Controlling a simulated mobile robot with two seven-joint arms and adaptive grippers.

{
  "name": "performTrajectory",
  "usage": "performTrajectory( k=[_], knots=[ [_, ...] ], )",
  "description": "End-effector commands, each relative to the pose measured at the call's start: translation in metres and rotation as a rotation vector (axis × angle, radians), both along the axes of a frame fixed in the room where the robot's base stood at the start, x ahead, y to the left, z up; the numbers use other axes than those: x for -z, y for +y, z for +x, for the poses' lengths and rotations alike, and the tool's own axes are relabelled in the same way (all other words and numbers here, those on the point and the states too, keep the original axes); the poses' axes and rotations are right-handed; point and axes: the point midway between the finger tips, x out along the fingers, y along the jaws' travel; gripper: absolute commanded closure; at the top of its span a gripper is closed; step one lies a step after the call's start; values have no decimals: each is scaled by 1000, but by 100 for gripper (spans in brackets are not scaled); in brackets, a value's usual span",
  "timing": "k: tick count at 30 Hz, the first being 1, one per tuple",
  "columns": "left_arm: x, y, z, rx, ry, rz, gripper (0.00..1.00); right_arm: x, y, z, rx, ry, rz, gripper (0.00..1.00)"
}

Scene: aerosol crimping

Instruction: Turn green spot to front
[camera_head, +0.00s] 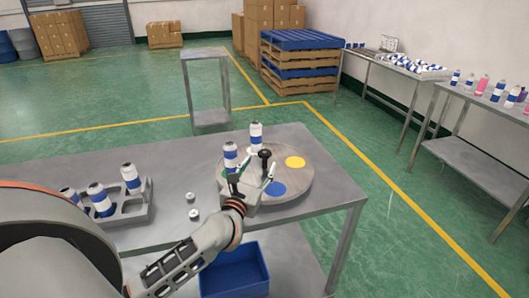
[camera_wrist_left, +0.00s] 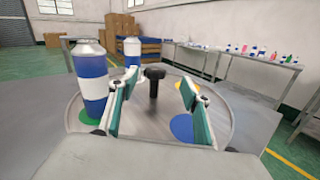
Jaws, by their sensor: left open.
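A round grey turntable (camera_head: 300,186) lies on the metal table, with a black knob (camera_head: 265,155) upright at its middle. It has a yellow spot (camera_head: 295,162) at the back right and a blue spot (camera_head: 278,188) at the front. A green spot (camera_wrist_left: 90,115) shows in the left wrist view, mostly hidden under a blue and white can (camera_wrist_left: 90,80). A second can (camera_head: 256,136) stands at the turntable's back. My left gripper (camera_head: 253,181) is open over the turntable, its fingers (camera_wrist_left: 155,105) either side of the knob in the wrist view, apart from it. My right gripper is not in view.
A rack (camera_head: 118,216) with several cans stands at the table's left. Two small white caps (camera_head: 192,197) lie between rack and turntable. A blue bin (camera_head: 236,272) is below the table's front edge. Side tables with bottles stand at the right.

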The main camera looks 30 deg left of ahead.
Motion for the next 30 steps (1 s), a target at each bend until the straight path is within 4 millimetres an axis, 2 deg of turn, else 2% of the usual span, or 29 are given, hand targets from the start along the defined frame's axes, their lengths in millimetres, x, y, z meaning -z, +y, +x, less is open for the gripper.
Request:
performTrajectory(
  k=[3,6,15,21,30],
  knots=[
    [3,8,6,-17,12,-113,52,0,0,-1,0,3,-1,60],
    [6,12,12,-23,17,-148,52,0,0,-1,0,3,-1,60],
    [5,24,54,-23,17,-145,52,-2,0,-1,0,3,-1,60],
    [6,29,75,-21,17,-145,52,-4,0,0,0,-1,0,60],
    [6,31,81,-20,18,-144,52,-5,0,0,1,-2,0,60]
  ],
)
